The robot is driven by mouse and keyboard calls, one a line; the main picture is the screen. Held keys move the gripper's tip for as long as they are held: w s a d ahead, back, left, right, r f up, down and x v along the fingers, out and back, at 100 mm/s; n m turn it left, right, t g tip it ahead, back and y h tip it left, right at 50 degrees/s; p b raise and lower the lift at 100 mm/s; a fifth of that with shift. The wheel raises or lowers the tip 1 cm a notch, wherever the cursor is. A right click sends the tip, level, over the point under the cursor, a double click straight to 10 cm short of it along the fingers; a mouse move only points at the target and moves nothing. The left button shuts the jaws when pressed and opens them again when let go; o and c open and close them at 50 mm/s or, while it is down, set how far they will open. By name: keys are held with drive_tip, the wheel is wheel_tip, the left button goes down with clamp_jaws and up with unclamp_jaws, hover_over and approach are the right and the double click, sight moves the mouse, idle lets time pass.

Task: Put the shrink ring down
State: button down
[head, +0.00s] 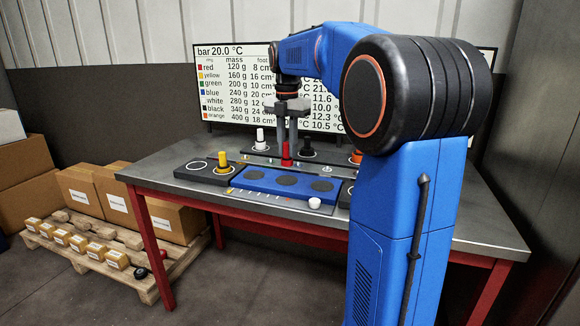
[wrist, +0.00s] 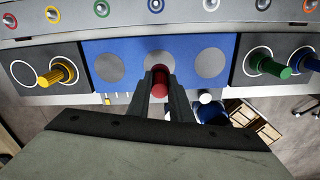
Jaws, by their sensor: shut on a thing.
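My gripper (head: 287,132) points down over the bench with its fingers closed on a red cylindrical piece (head: 286,153). In the wrist view the red piece (wrist: 160,84) sits between the two fingertips (wrist: 161,100), in front of the middle grey disc of the blue panel (wrist: 128,70). The head view shows the red piece upright near the back edge of the blue panel (head: 239,184). I cannot tell whether its foot touches the surface. No other piece shows clearly as the shrink ring.
A yellow piece (head: 222,160) stands on the left dark pad. White (head: 260,139), black (head: 308,145) and orange (head: 356,157) pieces stand farther back. Green (wrist: 281,72) and blue (wrist: 304,60) pieces show in the wrist view. The blue panel's discs are bare. A board (head: 225,82) stands behind.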

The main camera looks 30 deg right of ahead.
sight(287, 162)
drive_tip(key=shift+f, duration=2.6)
drive_tip(key=shift+f, duration=0.15)
drive_tip(key=c, duration=1.6)
unclamp_jaws()
drive_tip(key=shift+a, duration=0.1)
wheel_tip(287, 162, up, 12)
drive_tip(key=shift+r, duration=0.15)
drive_tip(key=s+a+f+m+t, duration=0.1)
drive_tip(key=s+a+f+m, duration=0.4)
drive_tip(key=s, duration=0.5)
drive_tip(key=s+a+f+m+t, duration=0.2)
drive_tip(key=s+a+f+m, duration=0.3)
drive_tip(key=s+f+m, duration=0.5)
drive_tip(key=s+a+f+m+t, duration=0.1)
drive_tip(key=s+a+f+m, duration=0.5)
drive_tip(key=s+f+m, duration=0.2)
drive_tip(key=shift+s+f+t, duration=0.4)
drive_tip(key=shift+s+f, duration=0.55)
drive_tip(key=shift+s, duration=0.2)
